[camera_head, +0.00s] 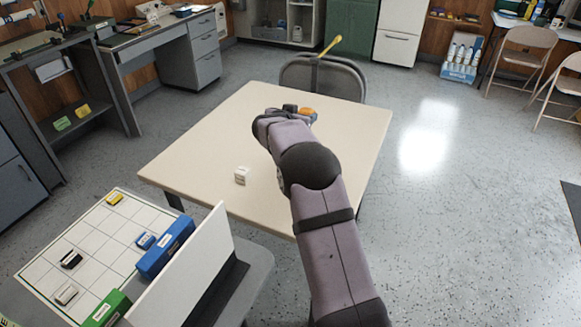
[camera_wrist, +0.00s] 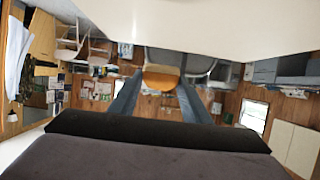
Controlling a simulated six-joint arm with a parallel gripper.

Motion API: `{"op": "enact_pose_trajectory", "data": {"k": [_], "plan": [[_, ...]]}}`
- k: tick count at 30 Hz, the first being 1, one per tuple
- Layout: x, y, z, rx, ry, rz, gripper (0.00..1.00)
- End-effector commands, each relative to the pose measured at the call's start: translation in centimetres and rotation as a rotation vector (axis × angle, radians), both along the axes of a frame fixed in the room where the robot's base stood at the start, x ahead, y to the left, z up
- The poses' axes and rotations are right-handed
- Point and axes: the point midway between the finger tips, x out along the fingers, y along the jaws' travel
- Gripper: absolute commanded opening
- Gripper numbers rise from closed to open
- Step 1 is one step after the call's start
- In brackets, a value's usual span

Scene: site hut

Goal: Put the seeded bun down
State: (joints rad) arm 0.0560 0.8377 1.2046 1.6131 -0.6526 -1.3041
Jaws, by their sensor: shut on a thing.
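The seeded bun (camera_head: 308,113) is a small orange-brown round thing over the far part of the cream table (camera_head: 200,150). My gripper (camera_head: 303,115) is shut on it, and my arm hides part of the jaws in the head view. In the wrist view, which is upside down, the bun (camera_wrist: 163,78) sits between the tips of my two blue-grey fingers. The pale table top (camera_wrist: 200,20) fills the top of that view, apart from the bun in the picture. I cannot tell the exact height of the bun above the table.
A small white block (camera_head: 241,176) stands on the near left of the table. Most of the table top is bare. A grey chair (camera_head: 322,76) stands at the far edge. A gridded board (camera_head: 95,245) with small blocks lies at the lower left, beside a white upright panel (camera_head: 190,270).

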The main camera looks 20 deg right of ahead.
Motion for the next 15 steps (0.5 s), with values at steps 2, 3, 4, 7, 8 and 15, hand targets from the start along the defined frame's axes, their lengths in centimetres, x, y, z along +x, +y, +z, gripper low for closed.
{"op": "enact_pose_trajectory", "data": {"k": [2, 3, 4, 7, 8, 15], "plan": [[0.4, 1.7, -2.1, 0.000, -0.002, -0.007, 0.21], [0.5, 2.4, -2.5, 0.000, -0.003, -0.011, 0.21], [0.6, 2.9, -2.9, 0.001, -0.002, -0.013, 0.21], [0.8, 4.1, -3.6, -0.001, -0.002, -0.016, 0.21], [0.9, 4.3, -3.7, 0.000, -0.003, -0.016, 0.21], [0.9, 5.0, -4.2, 0.001, -0.002, -0.019, 0.21]]}}
